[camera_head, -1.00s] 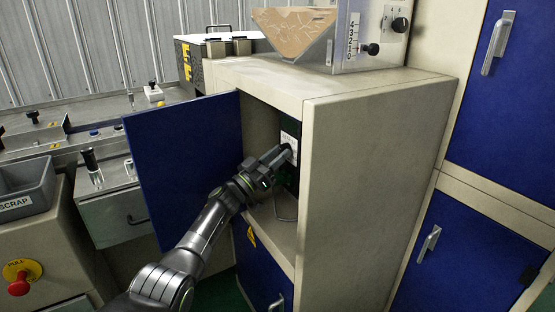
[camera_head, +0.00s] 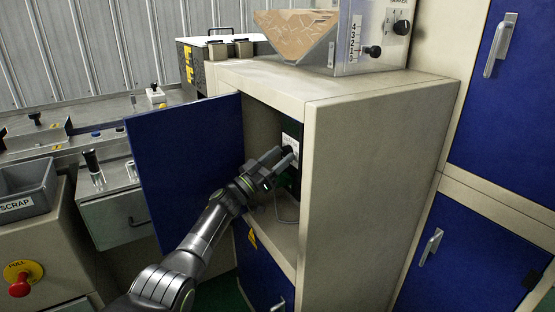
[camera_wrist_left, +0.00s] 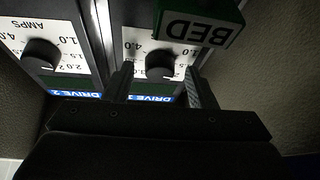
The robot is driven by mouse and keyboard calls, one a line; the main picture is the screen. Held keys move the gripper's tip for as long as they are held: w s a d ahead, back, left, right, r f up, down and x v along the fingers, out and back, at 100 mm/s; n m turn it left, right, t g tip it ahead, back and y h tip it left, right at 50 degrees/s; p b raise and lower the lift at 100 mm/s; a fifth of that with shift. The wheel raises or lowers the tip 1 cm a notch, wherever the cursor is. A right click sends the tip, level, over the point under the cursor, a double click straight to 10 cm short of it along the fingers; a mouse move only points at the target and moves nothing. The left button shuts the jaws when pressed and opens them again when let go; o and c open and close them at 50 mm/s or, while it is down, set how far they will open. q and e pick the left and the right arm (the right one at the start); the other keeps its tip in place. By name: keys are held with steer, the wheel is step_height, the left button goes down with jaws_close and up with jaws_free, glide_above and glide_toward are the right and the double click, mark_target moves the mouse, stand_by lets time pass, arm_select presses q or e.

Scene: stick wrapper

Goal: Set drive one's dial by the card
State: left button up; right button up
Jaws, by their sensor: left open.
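In the left wrist view, two white drive faces stand side by side, each with a black dial and an amps scale. My left gripper (camera_wrist_left: 158,78) is open, its fingers on either side of the right-hand dial (camera_wrist_left: 160,62); I cannot tell whether they touch it. The other dial (camera_wrist_left: 42,54) is to the left. In the head view, my left gripper (camera_head: 281,158) reaches into the open cabinet, before a white drive face (camera_head: 291,137). I cannot identify the card. My right gripper is out of view.
A green block marked BED (camera_wrist_left: 200,22) overhangs the right-hand drive face, close to the fingers. The blue cabinet door (camera_head: 185,170) stands open to the left of my arm. The cabinet's beige side wall (camera_head: 365,190) bounds the opening on the right.

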arm_select(q)
steer(key=shift+s+a, duration=0.1)
steer(key=shift+a, duration=0.05)
steer(key=p+v, duration=0.2)
steer(key=v, duration=0.9)
steer(key=shift+s+a+f, duration=0.2)
steer(key=shift+f, duration=0.05)
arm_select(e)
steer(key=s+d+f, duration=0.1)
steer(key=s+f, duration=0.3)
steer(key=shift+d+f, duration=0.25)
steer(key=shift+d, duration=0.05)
